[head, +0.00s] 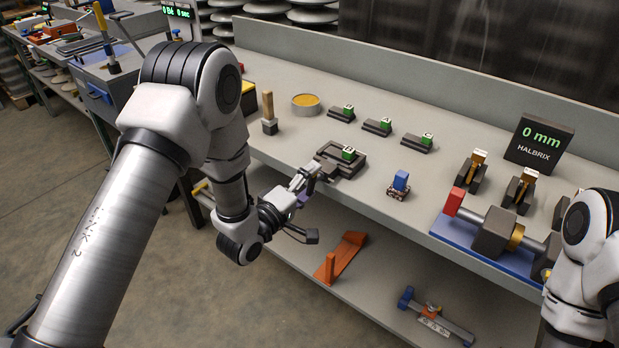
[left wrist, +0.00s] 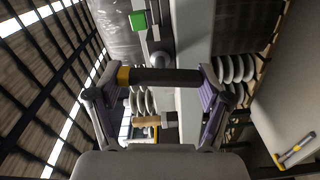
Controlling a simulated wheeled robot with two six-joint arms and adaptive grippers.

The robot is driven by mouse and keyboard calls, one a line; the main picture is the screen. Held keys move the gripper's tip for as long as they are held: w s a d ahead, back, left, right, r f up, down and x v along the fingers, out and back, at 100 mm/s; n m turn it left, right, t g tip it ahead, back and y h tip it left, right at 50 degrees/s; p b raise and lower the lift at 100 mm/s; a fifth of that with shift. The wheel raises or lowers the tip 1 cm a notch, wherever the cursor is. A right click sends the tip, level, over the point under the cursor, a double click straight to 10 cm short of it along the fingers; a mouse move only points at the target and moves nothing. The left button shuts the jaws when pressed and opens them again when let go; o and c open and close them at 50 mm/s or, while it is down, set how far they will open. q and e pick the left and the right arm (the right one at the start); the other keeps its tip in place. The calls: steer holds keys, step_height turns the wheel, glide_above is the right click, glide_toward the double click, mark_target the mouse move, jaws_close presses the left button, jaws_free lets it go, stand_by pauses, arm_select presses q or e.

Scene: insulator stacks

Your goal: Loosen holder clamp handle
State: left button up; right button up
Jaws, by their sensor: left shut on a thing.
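In the head view my left gripper (head: 308,178) reaches the front of a dark holder (head: 328,150) near the table's front edge. A small block with a green label (head: 348,153) sits in the holder. In the left wrist view my left gripper (left wrist: 165,77) has its fingers on both ends of a dark bar (left wrist: 165,77) with a yellow band at its left end; it looks like the clamp handle. A green label (left wrist: 138,20) shows beyond it. The head view hides most of the handle behind my gripper. My right gripper is out of view.
Several green-labelled blocks (head: 377,126) stand behind the holder. A wooden-handled brush (head: 269,114) and a yellow-filled bowl (head: 305,103) stand to the left. A blue-topped block (head: 401,181) and a blue-based fixture (head: 494,235) are to the right. An orange bracket (head: 345,256) lies on the lower shelf.

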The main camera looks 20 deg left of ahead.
arm_select(q)
steer(key=shift+n+p, duration=0.35)
steer(key=shift+n, duration=0.95)
steer(key=o, duration=1.1)
steer(key=shift+f, duration=0.1)
steer(key=v, duration=1.2)
